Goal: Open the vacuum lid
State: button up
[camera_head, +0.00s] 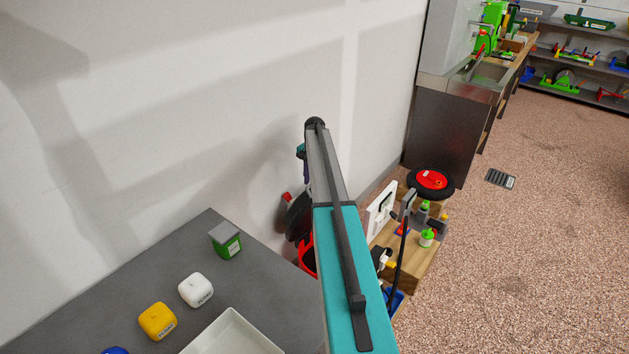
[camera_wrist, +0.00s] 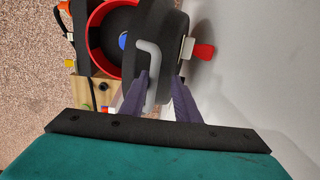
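The vacuum has a red body (camera_wrist: 97,28) with a dark inside and a black lid (camera_wrist: 168,20). The lid stands tilted away from the red rim, so part of the inside shows. A grey loop handle (camera_wrist: 150,62) is on the lid, and a red latch (camera_wrist: 203,51) sits at its edge. My gripper (camera_wrist: 161,75) has its two purple fingers apart, with the handle between them and a gap on the right side. Contact with the left finger is unclear. In the head view the black lid (camera_head: 298,216) and red body (camera_head: 307,258) are partly hidden behind my arm.
A white wall stands close behind the vacuum. A grey table (camera_head: 120,282) with a green box (camera_head: 227,240), white and yellow containers and a white tray (camera_head: 235,335) is at left. A wooden stand (camera_head: 425,262) with tools is at right. Open floor lies beyond.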

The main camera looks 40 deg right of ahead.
jog(key=shift+s+d+r, duration=0.1)
dwell(0.3)
jog(key=shift+r, duration=0.15)
notch_tip(320, 180, up, 14)
jog(key=b, duration=0.1)
jog(key=shift+s+f+b, duration=0.25)
jog(key=shift+s+b, duration=0.05)
jog(key=shift+s, duration=0.1)
jog(key=shift+s+d, duration=0.1)
jog(key=shift+d, duration=0.05)
dwell(0.5)
